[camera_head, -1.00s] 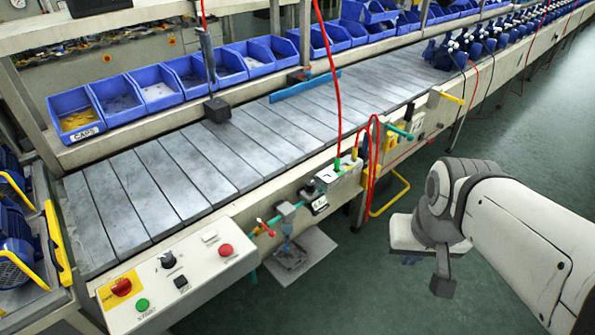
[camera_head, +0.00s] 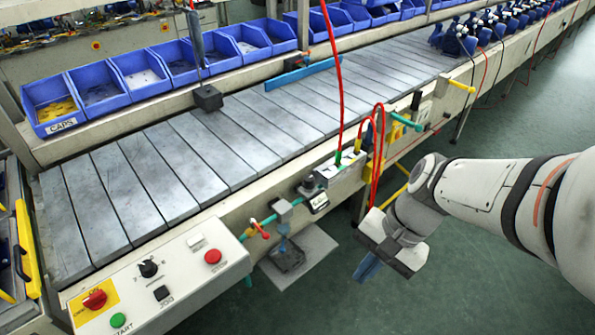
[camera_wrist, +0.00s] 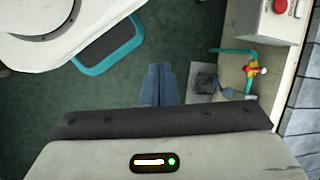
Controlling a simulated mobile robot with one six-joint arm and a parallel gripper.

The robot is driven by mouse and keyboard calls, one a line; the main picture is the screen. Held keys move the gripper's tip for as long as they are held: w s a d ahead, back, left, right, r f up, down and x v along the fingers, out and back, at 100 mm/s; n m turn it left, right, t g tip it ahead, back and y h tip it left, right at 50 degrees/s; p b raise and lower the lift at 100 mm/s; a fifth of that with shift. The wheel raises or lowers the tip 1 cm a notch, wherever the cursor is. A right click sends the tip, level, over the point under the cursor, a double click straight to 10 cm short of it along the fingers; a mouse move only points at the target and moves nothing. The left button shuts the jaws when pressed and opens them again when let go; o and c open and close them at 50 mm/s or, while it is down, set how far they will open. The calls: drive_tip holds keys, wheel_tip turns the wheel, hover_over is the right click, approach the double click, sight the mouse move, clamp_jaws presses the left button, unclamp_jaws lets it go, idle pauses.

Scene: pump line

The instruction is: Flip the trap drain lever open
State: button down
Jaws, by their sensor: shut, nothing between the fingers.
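A small red lever (camera_head: 260,230) sits on the teal pipe (camera_head: 247,234) along the front of the conveyor line. I take it as the trap drain lever, but its open or shut position is too small to tell. In the wrist view the lever (camera_wrist: 251,71) shows at the right, on the teal pipe (camera_wrist: 236,52). My gripper (camera_head: 366,268) hangs in front of the line, to the right of the lever and well apart from it. In the wrist view its blue fingers (camera_wrist: 158,84) are together and empty, pointing over the floor.
A grey plate (camera_head: 309,262) with a dark drain pan (camera_head: 287,255) lies low under the pipe. A control box (camera_head: 165,285) stands left of the lever. Red hoses (camera_head: 378,160) hang between my arm and the line. Green floor is open at the right.

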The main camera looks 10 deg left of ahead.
drive_tip(key=w+a+f+m+g+y+b, duration=0.1)
drive_tip(key=w+a+f+m+y+b, duration=0.1)
drive_tip(key=a+f+m+y+b, duration=0.55)
drive_tip(key=w+a+f+m+g+y+b, duration=0.15)
drive_tip(key=a+f+m+y+b, duration=0.35)
drive_tip(key=a+f+m, duration=0.55)
drive_tip(key=w+d+f+m+t+b, duration=0.1)
drive_tip(key=w+f+m+t+b, duration=0.3)
drive_tip(key=f+m+t, duration=0.3)
drive_tip(key=w+d+f+m+t+h+b, duration=0.1)
drive_tip(key=w+f+m+t+b, duration=0.4)
drive_tip(key=f+m, duration=0.7)
drive_tip(key=w+m+t, duration=0.2)
drive_tip(key=t, duration=0.1)
drive_tip(key=shift+d+f, duration=0.15)
drive_tip(key=shift+d, duration=0.2)
